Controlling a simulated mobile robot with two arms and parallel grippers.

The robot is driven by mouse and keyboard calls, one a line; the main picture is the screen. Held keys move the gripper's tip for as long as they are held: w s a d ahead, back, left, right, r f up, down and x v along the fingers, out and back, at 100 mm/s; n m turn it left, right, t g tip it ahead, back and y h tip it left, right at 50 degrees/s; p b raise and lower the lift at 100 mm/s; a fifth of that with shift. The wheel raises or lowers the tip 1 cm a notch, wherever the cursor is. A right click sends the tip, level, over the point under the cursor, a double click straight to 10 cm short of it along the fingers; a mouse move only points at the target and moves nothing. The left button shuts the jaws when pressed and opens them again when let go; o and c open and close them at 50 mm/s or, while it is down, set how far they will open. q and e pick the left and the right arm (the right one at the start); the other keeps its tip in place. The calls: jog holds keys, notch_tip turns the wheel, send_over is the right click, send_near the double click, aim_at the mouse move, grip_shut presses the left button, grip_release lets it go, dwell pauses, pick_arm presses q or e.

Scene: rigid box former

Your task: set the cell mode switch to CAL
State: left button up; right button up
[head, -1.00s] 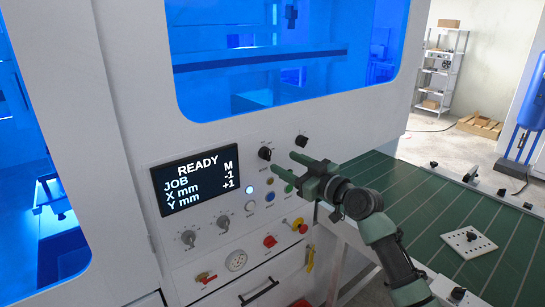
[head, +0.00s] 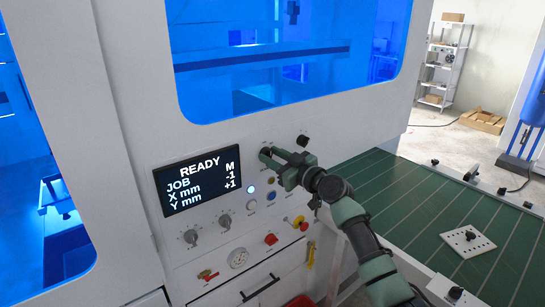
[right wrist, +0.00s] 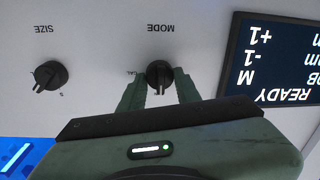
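The mode switch is a black rotary knob (right wrist: 158,74) under the printed word MODE, seen upside down in the right wrist view. Its lettering is too small to read, so its set position is unclear. In the head view the knob is mostly hidden behind my right gripper (head: 274,154). My right gripper (right wrist: 158,88) is open, with one green finger on each side of the knob; I cannot tell whether they touch it. The display (head: 204,180) reads READY, with JOB M, X mm -1 and Y mm +1. My left gripper is not in view.
The SIZE knob (head: 302,141) is just right of the mode switch. A green conveyor table (head: 400,205) extends to the right.

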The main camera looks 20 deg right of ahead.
grip_shut()
